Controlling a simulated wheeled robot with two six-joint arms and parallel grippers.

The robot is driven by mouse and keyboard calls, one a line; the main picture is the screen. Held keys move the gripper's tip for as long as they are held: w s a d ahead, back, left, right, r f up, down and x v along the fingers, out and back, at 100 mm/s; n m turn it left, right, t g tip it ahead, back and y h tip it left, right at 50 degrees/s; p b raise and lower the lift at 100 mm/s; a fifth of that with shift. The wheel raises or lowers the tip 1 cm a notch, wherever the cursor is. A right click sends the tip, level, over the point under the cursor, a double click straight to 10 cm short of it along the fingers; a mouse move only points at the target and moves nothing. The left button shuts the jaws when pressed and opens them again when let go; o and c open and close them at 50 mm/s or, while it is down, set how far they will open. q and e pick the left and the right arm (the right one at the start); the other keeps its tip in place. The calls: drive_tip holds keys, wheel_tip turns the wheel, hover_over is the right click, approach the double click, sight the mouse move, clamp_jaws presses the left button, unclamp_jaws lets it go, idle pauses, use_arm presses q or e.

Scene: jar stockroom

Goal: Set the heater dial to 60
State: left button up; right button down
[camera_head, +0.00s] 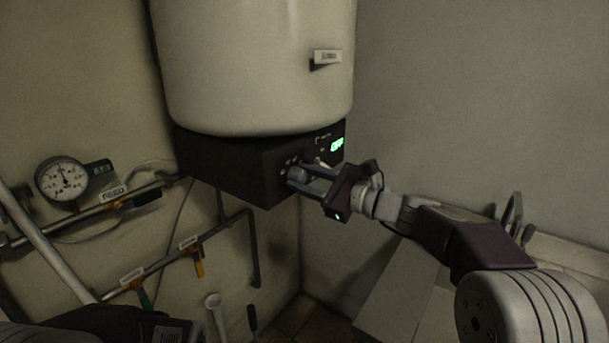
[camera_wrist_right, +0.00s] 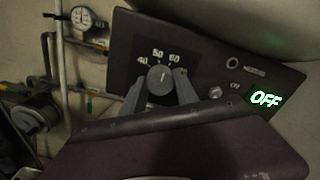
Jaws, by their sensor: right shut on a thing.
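The heater is a large pale tank (camera_head: 255,65) with a dark control box (camera_head: 235,170) under it. In the right wrist view the round grey dial (camera_wrist_right: 160,78) sits on the box's panel (camera_wrist_right: 205,55), with the marks 40, 50 and 60 above it. A pale line on the dial points up, roughly between 50 and 60; its exact setting is hard to read. My right gripper (camera_head: 297,181) is shut on the dial, one finger on each side. The green display (camera_wrist_right: 265,99) reads OFF. My left gripper is not in view.
A switch knob (camera_wrist_right: 216,92) marked ON sits right of the dial. Left of the heater are a round gauge (camera_head: 62,180), pipes (camera_head: 120,205) and valves with coloured handles (camera_head: 198,262). The wall right of the heater is bare.

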drive_tip(key=shift+m+p, duration=0.7)
drive_tip(key=shift+m, duration=1)
drive_tip(key=c, duration=0.9)
unclamp_jaws()
drive_tip(key=shift+c, duration=0.2)
drive_tip(key=b+v, duration=0.1)
drive_tip(key=v, duration=0.8)
drive_tip(key=shift+b, duration=0.3)
